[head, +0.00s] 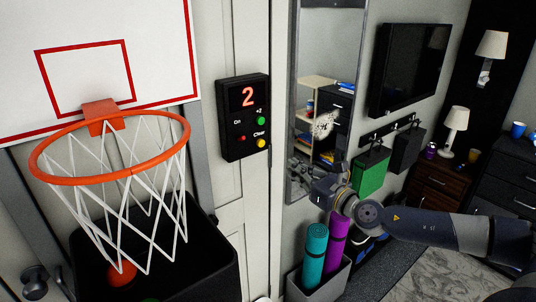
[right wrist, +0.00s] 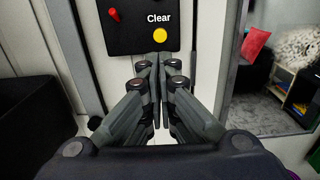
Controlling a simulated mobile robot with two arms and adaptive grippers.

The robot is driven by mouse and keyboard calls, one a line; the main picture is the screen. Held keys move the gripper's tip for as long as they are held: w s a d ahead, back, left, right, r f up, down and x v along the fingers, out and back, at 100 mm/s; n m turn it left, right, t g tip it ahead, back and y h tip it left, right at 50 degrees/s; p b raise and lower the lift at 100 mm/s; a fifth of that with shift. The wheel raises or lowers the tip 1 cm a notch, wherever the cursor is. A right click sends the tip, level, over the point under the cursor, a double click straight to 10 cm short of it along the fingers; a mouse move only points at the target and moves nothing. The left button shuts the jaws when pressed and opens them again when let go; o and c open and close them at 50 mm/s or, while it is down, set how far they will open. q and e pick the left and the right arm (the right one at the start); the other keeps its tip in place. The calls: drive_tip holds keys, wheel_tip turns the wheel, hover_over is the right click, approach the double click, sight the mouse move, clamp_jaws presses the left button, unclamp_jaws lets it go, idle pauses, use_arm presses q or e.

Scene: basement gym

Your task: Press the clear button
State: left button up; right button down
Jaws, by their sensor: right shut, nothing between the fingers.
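The black scoreboard panel (head: 233,140) hangs on the white wall right of the hoop and shows a red 2. The yellow clear button (head: 262,142) is at its lower right under the word Clear; it also shows in the right wrist view (right wrist: 160,36). My right gripper (right wrist: 159,62) is shut and empty. In the right wrist view its fingertips appear just below the yellow button; I cannot tell the gap. My left gripper is not in view.
The basketball hoop (head: 110,176) and backboard stand left of the panel, above a black bin (head: 215,262). A mirror (head: 300,100) is right of the panel. Rolled mats (head: 314,255) stand in a grey box below my right arm.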

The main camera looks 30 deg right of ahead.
drive_tip(key=w, duration=0.1)
drive_tip(key=p, duration=0.5)
approach(262, 147)
drive_tip(key=w, duration=0.5)
drive_tip(key=shift+w+a+r, duration=0.1)
drive_tip(key=shift+w+a, duration=0.15)
drive_tip(key=shift+a, duration=0.05)
drive_tip(key=shift+w+f, duration=0.2)
drive_tip(key=shift+w, duration=0.6)
